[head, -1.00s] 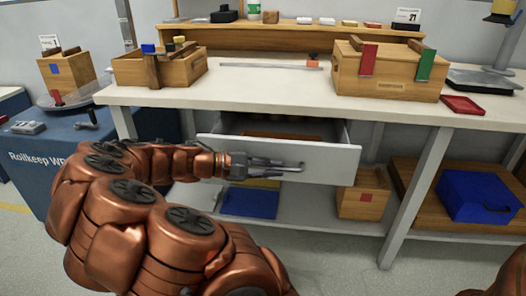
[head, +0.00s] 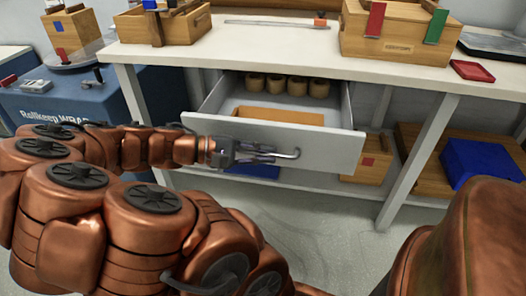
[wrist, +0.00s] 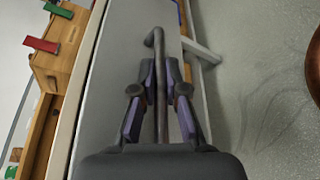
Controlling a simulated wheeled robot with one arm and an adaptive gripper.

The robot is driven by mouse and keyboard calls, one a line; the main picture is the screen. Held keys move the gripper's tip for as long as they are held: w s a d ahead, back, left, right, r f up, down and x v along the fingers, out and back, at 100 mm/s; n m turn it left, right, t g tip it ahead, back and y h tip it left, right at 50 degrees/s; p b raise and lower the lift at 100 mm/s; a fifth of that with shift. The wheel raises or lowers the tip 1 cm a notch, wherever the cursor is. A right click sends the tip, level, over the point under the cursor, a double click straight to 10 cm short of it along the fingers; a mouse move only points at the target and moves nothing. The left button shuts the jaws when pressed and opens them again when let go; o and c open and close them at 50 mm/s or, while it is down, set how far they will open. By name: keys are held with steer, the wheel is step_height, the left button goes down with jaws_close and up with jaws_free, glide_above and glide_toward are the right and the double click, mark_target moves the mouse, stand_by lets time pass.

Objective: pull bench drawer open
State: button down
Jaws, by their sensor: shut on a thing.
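The bench drawer (head: 330,145) is pulled well out from under the white bench top (head: 300,60). Inside it several tan round rolls (head: 295,85) stand in a row at the back, with an orange-brown flat piece (head: 280,116) in front of them. My gripper (head: 268,154) is at the drawer front and is shut on the grey bar handle (head: 292,155). In the wrist view the two fingers (wrist: 160,85) close on the handle (wrist: 158,45) from both sides, against the pale drawer front (wrist: 112,60).
Wooden boxes (head: 400,38) stand on the bench top, with a red tray (head: 472,71) at its right. A blue bin (head: 480,170) and a wooden box (head: 368,165) sit on the lower shelf. The floor (head: 330,240) before the bench is clear.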

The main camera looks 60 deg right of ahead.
steer(key=c, duration=1.5)
jaws_free()
steer(key=v, duration=1.2)
steer(key=shift+d, duration=0.1)
steer(key=s+a+r+n+t+y+p, duration=0.1)
steer(key=s+a+r+t+y+p, duration=0.1)
steer(key=a+r+p, duration=0.5)
steer(key=s+a+r+n+t+y+p, duration=0.2)
steer(key=a+r+p, duration=0.6)
steer(key=p, duration=0.7)
steer(key=s+a+r+n+t+y+p, duration=0.1)
steer(key=s+a+r+t+y+p, duration=0.2)
steer(key=a+r+t+p, duration=0.4)
steer(key=shift+s+a+r+n+y+p, duration=0.15)
steer(key=shift+r+y+p, duration=0.15)
steer(key=shift+r+p, duration=0.35)
steer(key=shift+s+a+r+n+y+p, duration=0.15)
steer(key=shift+r+y+p, duration=0.15)
steer(key=shift+p, duration=0.6)
steer(key=shift+s+a+r+n+y+p, duration=0.15)
steer(key=shift+r+y+p, duration=0.15)
steer(key=shift+r+p, duration=0.35)
